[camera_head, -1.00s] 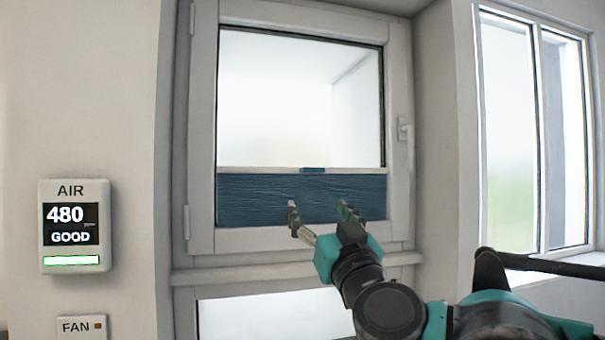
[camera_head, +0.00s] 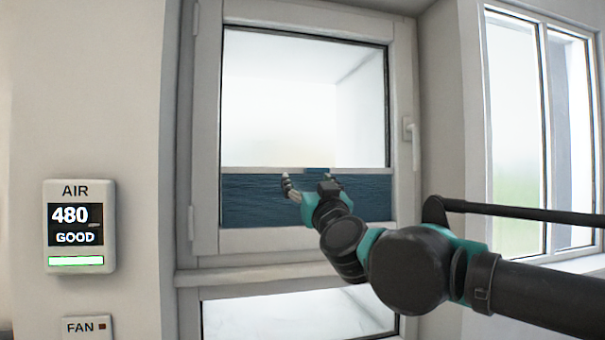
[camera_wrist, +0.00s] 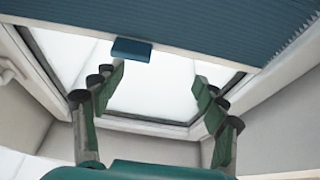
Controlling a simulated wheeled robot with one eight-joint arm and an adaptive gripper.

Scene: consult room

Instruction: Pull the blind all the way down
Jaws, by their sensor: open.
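The blue pleated blind (camera_head: 250,200) covers the lower part of the tall window, with clear glass above it. A pale rail (camera_head: 250,170) runs along its top edge and bears a small blue tab (camera_head: 316,170) near the middle. The wrist view shows the blind (camera_wrist: 215,22) at the top of the picture, with the tab (camera_wrist: 131,49) jutting from its rail. In the wrist view my gripper (camera_wrist: 158,88) is empty, and the tab is apart from both fingers.
The window frame (camera_head: 205,130) surrounds the blind, with a handle (camera_head: 412,140) on its right side. A sill ledge (camera_head: 260,272) lies below. An air monitor (camera_head: 80,228) and a fan switch (camera_head: 86,327) are on the left wall. Another window (camera_head: 515,130) is at right.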

